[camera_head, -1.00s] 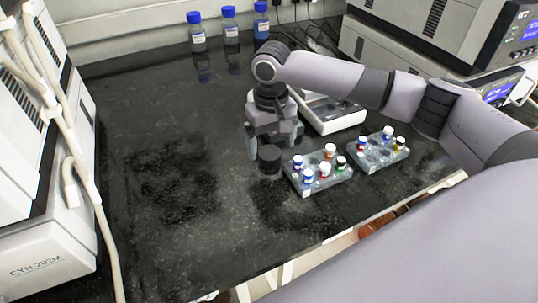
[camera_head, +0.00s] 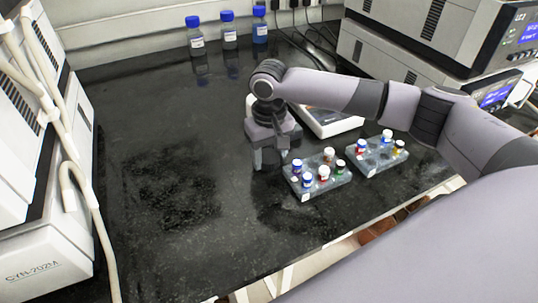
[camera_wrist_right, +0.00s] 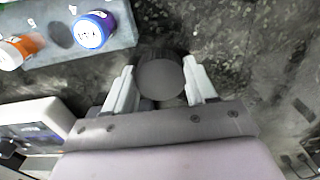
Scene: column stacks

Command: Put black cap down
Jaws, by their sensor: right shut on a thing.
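My right gripper (camera_head: 269,160) points down at the black worktop, just left of the nearer vial rack. In the right wrist view its two pale fingers (camera_wrist_right: 160,65) are shut on the black cap (camera_wrist_right: 160,80), a round dark disc between them. In the head view the cap is hard to make out against the dark gripper and worktop. From these views I cannot tell whether the cap touches the worktop. My left gripper is not in view.
The nearer grey rack (camera_head: 318,192) holds several capped vials, close to the right of my gripper. A second rack (camera_head: 375,162) stands farther right. A white device (camera_head: 335,122) sits behind. Blue-capped bottles (camera_head: 229,32) stand at the back. The worktop (camera_head: 165,180) to the left is clear.

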